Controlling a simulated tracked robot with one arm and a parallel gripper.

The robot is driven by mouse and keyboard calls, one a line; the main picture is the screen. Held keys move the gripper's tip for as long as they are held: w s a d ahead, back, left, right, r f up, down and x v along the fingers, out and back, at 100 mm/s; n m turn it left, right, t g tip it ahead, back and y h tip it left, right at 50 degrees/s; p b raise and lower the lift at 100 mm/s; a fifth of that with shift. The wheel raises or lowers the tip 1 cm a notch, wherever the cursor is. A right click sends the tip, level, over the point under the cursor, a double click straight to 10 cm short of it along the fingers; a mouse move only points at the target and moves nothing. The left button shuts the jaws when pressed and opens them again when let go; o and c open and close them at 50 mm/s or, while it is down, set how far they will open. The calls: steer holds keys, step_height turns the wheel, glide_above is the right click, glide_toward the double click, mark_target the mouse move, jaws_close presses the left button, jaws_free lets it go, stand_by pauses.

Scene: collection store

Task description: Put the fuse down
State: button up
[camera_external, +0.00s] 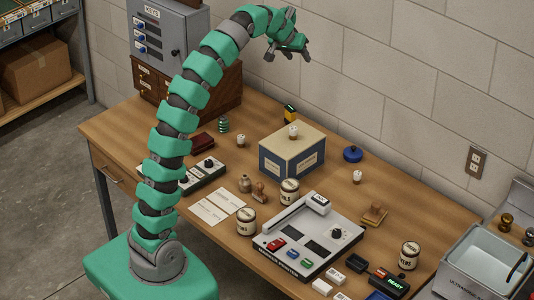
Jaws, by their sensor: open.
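My gripper (287,53) is raised high above the back of the table, with its fingers apart and nothing visible between them.
The wooden table (130,132) also holds a grey key cabinet (160,40), a grey device with a long arm (345,262), several labelled jars (246,222) and stamps (375,213). A metal basin (485,262) stands at the right. Bare tabletop shows right of the box.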

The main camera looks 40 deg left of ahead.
steer(key=s+d+r+m+t, duration=0.1)
steer(key=s+r+t, duration=0.3)
steer(key=s+r, duration=0.5)
steer(key=s+d+r+m+t, duration=0.2)
steer(key=s+d+r+t, duration=0.1)
steer(key=s+r, duration=0.7)
steer(key=shift+s+d+r+m+t, duration=0.2)
steer(key=shift+s+r+m+t, duration=0.1)
steer(key=shift+r+t, duration=0.45)
